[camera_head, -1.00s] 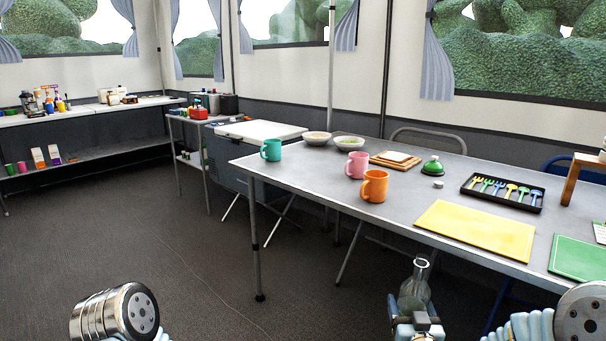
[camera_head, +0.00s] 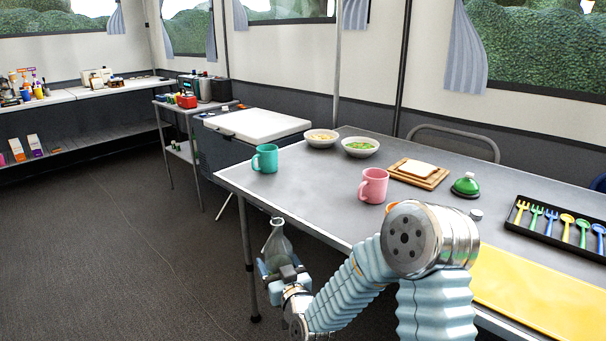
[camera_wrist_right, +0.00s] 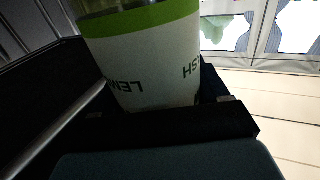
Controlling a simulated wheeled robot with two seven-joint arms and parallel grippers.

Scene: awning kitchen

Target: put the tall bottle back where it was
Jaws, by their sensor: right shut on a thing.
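A clear glass bottle (camera_head: 278,243) with a narrow neck stands roughly upright in my right gripper (camera_head: 284,275), off the front left corner of the grey table. My right gripper is shut on it, and the bottle touches nothing else that I can see. In the right wrist view the bottle (camera_wrist_right: 142,60) fills the middle, with a green band and a white label with dark letters, between the dark jaws (camera_wrist_right: 165,115). My left gripper is out of view.
The grey table (camera_head: 310,195) carries a teal mug (camera_head: 265,159), a pink mug (camera_head: 373,186), two bowls, a bread board (camera_head: 412,175), a green bell and a cutlery tray. My arm hides most of an orange mug (camera_head: 393,208). A white-topped cooler (camera_head: 256,124) and stocked shelves stand behind left.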

